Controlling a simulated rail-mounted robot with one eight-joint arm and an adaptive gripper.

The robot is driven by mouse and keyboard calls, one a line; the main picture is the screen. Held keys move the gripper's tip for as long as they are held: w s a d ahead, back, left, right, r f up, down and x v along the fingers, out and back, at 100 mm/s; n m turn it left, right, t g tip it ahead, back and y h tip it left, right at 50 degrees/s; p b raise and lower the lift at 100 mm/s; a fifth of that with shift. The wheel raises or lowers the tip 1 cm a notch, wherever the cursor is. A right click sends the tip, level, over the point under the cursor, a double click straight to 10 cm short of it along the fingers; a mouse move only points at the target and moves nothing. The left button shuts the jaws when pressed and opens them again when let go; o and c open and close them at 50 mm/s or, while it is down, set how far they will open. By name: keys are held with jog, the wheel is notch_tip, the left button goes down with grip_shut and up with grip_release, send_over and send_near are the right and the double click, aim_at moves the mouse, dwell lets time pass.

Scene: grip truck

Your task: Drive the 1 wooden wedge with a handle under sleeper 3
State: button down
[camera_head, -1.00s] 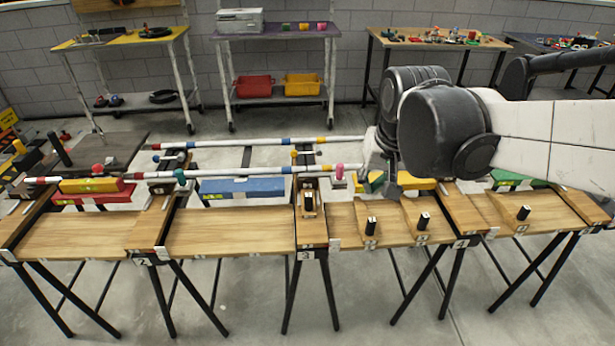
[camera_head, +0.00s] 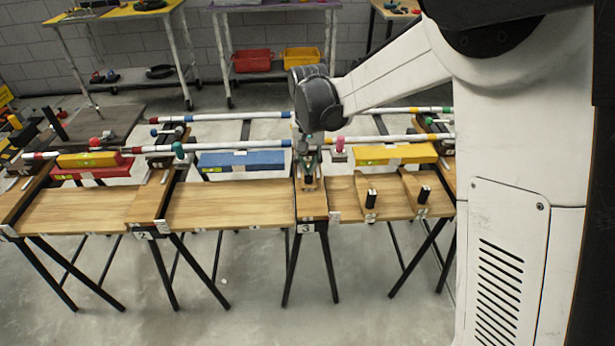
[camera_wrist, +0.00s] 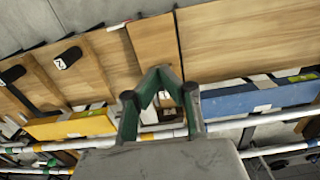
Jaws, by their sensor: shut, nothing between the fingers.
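Sleeper 3 (camera_head: 312,212) is the narrow wooden beam with a white 3 plate on its front end. A small wooden wedge with a dark handle (camera_head: 308,181) sits on it, partly hidden by my gripper. My gripper (camera_head: 308,168) is over sleeper 3, pointing down at this wedge. In the wrist view my gripper's green fingers (camera_wrist: 163,72) meet at their tips, shut and empty. A white mark that looks like a 1 (camera_wrist: 165,94) shows between them, behind the tips. I cannot tell whether the fingers touch the wedge.
Two more handled wedges (camera_head: 370,198) (camera_head: 423,194) lie on the boards to the right. Striped pipes (camera_head: 240,145) run behind the sleepers. A blue block (camera_head: 243,161) stands to the left and a yellow block (camera_head: 394,154) to the right. The left boards (camera_head: 230,204) are clear.

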aim_at(309, 182)
notch_tip(309, 182, down, 10)
jog(key=shift+f+b, duration=0.1)
jog(key=shift+b, duration=1)
jog(key=w, duration=0.3)
jog(key=shift+a, duration=0.1)
jog(key=shift+w+b, duration=0.3)
jog(key=shift+w, duration=0.2)
jog(key=w, duration=0.7)
jog(key=shift+w+a, duration=0.1)
jog(key=shift+w, duration=0.15)
